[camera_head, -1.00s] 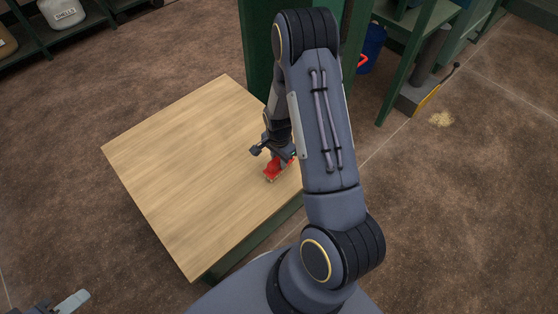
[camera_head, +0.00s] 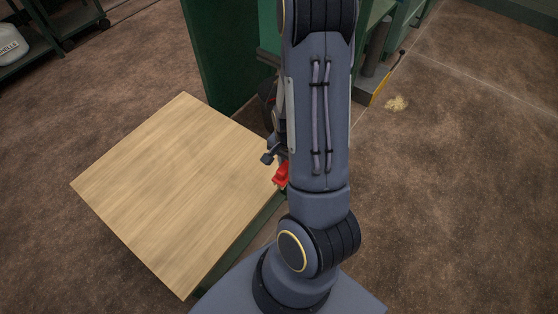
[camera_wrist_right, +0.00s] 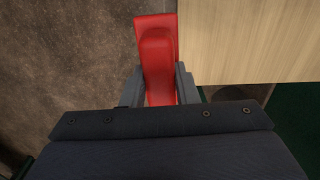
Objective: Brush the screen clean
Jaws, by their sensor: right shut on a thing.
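A red brush (camera_head: 281,174) is in my right gripper (camera_head: 276,163), by the right edge of the wooden tabletop. In the right wrist view the red brush (camera_wrist_right: 156,55) stands between the two grey fingers of the right gripper (camera_wrist_right: 160,85), which are shut on it. The brush is beside the table edge there, with brown floor behind it on the left. Its bristles are hidden in both views. My right arm covers much of the middle of the head view. I cannot make out a screen. My left gripper is out of the head view.
The wooden table (camera_head: 170,195) is bare. A dark green panel (camera_head: 225,55) stands behind it. A white container (camera_head: 10,45) sits on a shelf at upper left.

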